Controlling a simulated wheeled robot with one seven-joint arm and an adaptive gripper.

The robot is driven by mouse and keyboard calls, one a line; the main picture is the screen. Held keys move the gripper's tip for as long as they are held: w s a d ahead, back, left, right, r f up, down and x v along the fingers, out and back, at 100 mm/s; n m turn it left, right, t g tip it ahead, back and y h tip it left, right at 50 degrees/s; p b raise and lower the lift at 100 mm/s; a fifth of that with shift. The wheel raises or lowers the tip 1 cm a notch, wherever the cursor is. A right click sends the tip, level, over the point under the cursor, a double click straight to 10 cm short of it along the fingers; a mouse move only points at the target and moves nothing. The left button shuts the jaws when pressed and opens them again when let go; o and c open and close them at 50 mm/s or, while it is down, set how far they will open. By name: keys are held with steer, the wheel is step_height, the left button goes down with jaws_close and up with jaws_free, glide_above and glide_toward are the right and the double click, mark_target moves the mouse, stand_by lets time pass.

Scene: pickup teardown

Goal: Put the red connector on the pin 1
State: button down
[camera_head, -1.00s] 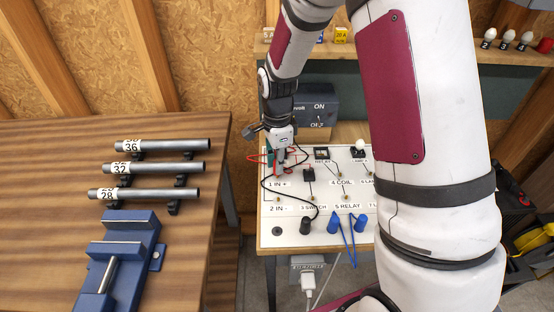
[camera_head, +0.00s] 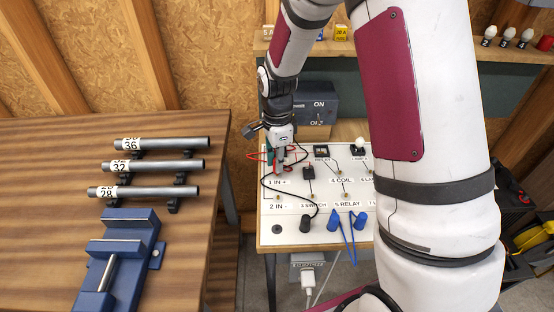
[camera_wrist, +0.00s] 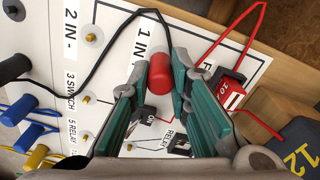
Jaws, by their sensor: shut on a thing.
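My gripper (camera_wrist: 158,76) is shut on the red connector (camera_wrist: 160,71), which shows as a red cylinder between the two fingertips in the wrist view. In the head view my gripper (camera_head: 281,164) is over the back left part of the white board (camera_head: 310,229), near the printed label "1 IN +" (camera_head: 279,183). That label (camera_wrist: 147,42) also shows beside the red connector in the wrist view. Pin 1 itself is hidden, so I cannot tell whether the connector touches it.
A black wire (camera_wrist: 108,52) and a red wire (camera_wrist: 232,38) run close to the fingers. A red block (camera_wrist: 228,90) sits right of them. Black (camera_head: 306,223) and blue (camera_head: 334,221) connectors stand at the board's front. A wooden bench (camera_head: 60,150) is at left.

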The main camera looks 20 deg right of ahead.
steer(key=shift+f+b, duration=0.3)
steer(key=shift+f, duration=0.45)
steer(key=c, duration=1.4)
jaws_free()
step_height(320, 180, up, 10)
steer(key=shift+r, duration=0.2)
steer(key=s+r+n+t, duration=0.2)
steer(key=s+r+n, duration=0.6)
steer(key=s+r, duration=0.45)
steer(key=s+r+n, duration=0.1)
steer(key=s+n, duration=0.2)
steer(key=s, duration=0.1)
steer(key=s+n+t, duration=0.1)
steer(key=s+n, duration=0.2)
steer(key=s, duration=0.1)
steer(key=s+r+n+t, duration=0.1)
steer(key=s+n, duration=0.3)
steer(key=shift+s+d+r, duration=0.15)
steer(key=shift+s+r, duration=0.15)
steer(key=shift+s, duration=0.05)
